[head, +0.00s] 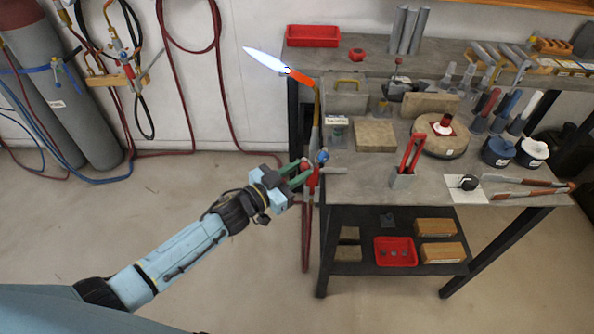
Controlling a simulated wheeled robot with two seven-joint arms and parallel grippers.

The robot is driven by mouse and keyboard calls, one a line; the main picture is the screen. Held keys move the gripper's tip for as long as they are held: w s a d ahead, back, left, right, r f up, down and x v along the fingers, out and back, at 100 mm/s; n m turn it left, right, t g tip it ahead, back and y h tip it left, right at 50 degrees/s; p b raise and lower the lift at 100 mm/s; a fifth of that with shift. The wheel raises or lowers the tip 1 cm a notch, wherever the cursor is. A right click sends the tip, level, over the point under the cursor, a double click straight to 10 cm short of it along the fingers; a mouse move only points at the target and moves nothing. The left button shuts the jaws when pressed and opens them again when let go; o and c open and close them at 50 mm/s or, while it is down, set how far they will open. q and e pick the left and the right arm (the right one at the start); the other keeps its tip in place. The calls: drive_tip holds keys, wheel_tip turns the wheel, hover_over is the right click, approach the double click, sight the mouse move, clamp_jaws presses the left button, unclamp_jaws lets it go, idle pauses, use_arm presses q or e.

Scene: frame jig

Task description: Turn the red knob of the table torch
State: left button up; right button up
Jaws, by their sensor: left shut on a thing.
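The table torch (316,130) stands upright at the left edge of the workbench. A bright blue-white flame (265,60) points up and left from its glowing orange tip (300,77). A blue knob (322,157) sits on the right side of its valve body. The red knob (305,164) is at the left of the body, partly hidden by my fingers. My left gripper (300,173) reaches in from the left, its green fingers shut on the red knob. My right gripper is not in view.
The workbench (345,185) holds fire bricks (375,135), red-handled tongs (411,155) and several tools. Its lower shelf carries a red tray (395,251). Gas cylinders (75,95) and hoses stand at the left wall.

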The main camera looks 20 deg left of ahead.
use_arm(q)
drive_tip(key=m, duration=0.5)
drive_tip(key=shift+p, duration=0.3)
drive_tip(key=m, duration=0.5)
drive_tip(key=shift+r+m+y, duration=0.1)
drive_tip(key=shift+m+y, duration=0.2)
drive_tip(key=o, duration=1)
drive_tip(key=shift+s, duration=0.1)
drive_tip(key=v, duration=1.3)
drive_tip(key=shift+a+r, duration=0.1)
drive_tip(key=shift+a, duration=0.05)
